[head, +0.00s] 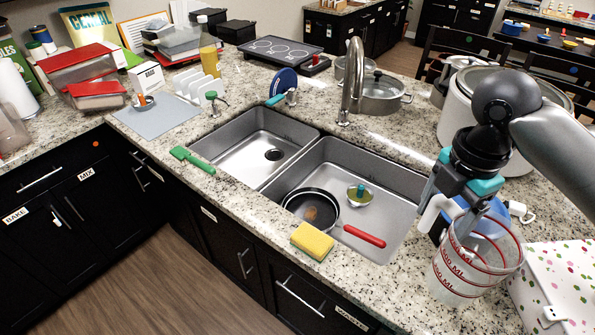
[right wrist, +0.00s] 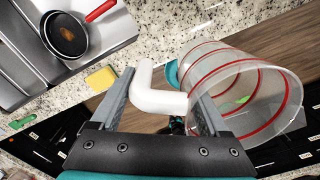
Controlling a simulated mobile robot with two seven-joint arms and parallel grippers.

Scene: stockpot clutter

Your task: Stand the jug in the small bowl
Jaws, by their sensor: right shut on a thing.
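The jug (head: 463,270) is clear plastic with red measuring marks and a white handle. In the head view it is at the lower right, tilted, over the counter's front area. My right gripper (head: 450,205) is shut on its handle. In the right wrist view the white handle (right wrist: 158,90) is between the fingers, and the jug's clear body (right wrist: 245,95) lies to the right with its round opening visible. I cannot clearly pick out the small bowl; a blue rounded thing (head: 498,209) shows partly behind the jug and gripper. My left gripper is not in view.
The double sink (head: 262,152) holds a frying pan (head: 311,208) with a red handle and a small lid (head: 360,194). A yellow sponge (head: 312,241) lies on the front edge. A large white pot (head: 455,112) stands behind my right arm. A dotted box (head: 555,285) is right of the jug.

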